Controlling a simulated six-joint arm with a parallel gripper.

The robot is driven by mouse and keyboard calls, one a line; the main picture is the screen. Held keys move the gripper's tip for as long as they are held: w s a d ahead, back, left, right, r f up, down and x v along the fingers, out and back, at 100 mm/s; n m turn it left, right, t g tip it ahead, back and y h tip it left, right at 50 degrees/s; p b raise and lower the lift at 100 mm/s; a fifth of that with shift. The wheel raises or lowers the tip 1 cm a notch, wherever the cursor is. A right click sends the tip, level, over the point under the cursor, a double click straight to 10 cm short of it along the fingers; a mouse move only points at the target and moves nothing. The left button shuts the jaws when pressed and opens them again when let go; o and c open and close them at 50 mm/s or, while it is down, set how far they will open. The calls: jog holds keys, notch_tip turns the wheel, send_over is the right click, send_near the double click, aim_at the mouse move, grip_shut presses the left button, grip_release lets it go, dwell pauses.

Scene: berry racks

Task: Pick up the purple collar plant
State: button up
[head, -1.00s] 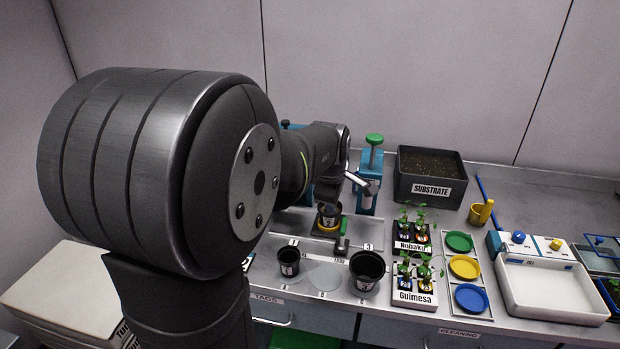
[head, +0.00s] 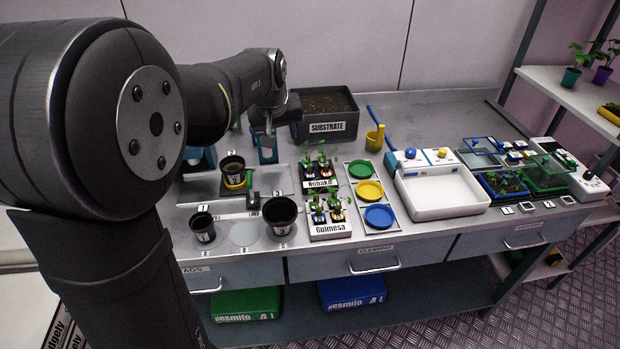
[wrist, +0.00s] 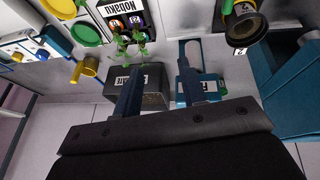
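Small green seedlings stand in two labelled holders, the Nobaku rack (head: 320,186) and the Guimesa rack (head: 330,231). Their small collars differ in colour. In the wrist view, the Nobaku rack (wrist: 110,5) shows an orange collar (wrist: 117,23) and a purple-looking collar (wrist: 138,19) beside it, below green leaves. The collars are too small in the head view to be sure of each colour. My gripper (wrist: 163,68) is open, with two separate fingers and nothing between them. In the head view it hangs in front of the substrate bin's left side, behind and left of the Nobaku rack.
The substrate bin (head: 326,126) stands behind the racks. A black pot (head: 232,167) sits to the left, and empty pots (head: 280,213) stand in front. Coloured dishes (head: 369,190) and a white basin (head: 441,190) lie to the right. Potted plants (head: 602,75) stand on a far-right shelf.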

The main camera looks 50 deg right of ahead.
jog(key=s+d+m, duration=0.3)
jog(key=m, duration=0.2)
send_near(310, 166)
jog(key=shift+m, duration=0.4)
jog(key=x, duration=0.9)
jog(key=shift+r, duration=0.1)
grip_shut()
